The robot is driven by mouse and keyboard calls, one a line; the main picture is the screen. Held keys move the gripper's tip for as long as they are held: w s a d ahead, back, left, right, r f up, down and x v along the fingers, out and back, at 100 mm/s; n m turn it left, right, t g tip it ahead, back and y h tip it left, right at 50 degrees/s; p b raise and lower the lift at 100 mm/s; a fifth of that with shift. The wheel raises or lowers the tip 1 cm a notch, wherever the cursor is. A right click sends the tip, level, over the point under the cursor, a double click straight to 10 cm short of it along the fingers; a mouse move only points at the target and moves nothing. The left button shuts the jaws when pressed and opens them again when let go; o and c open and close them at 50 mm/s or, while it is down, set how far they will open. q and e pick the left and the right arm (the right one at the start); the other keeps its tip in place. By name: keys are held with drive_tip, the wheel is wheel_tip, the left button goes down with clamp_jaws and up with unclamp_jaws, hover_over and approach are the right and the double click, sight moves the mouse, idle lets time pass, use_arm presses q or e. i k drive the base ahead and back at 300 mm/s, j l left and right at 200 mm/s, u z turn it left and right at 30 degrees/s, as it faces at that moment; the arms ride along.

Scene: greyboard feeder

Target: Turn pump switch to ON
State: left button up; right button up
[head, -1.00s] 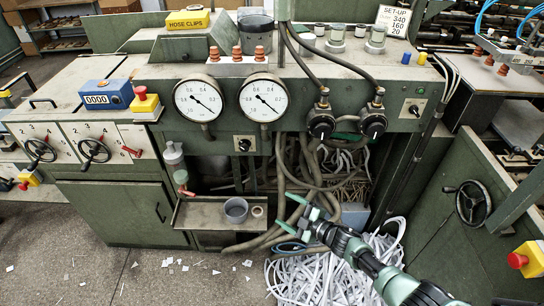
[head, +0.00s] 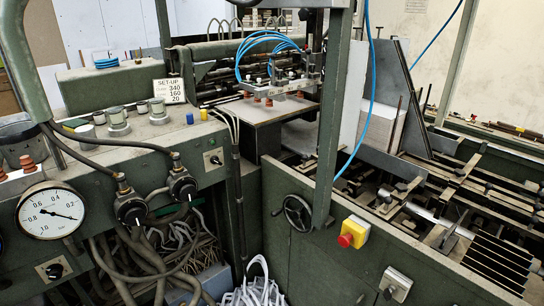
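No switch in view has a readable pump or ON label, so I cannot tell which one is the pump switch. A small switch plate with a dark knob (head: 214,160) is on the front of the green console. Another plate with a black knob (head: 54,270) is below the pressure gauge at the lower left. The knob positions are too small to read. Neither of my grippers is in view.
A pressure gauge (head: 50,212) and two black valve knobs (head: 131,208) are on the console. A handwheel (head: 298,213) and a red stop button on a yellow box (head: 353,232) are on the right machine. Hoses and paper strips (head: 254,290) fill the gap between.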

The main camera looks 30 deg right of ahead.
sight(215, 160)
drive_tip(key=i+z, duration=0.35)
drive_tip(key=i+j+z, duration=0.1)
drive_tip(key=z, duration=0.3)
drive_tip(key=i+j+z, duration=0.2)
drive_tip(key=z, duration=0.15)
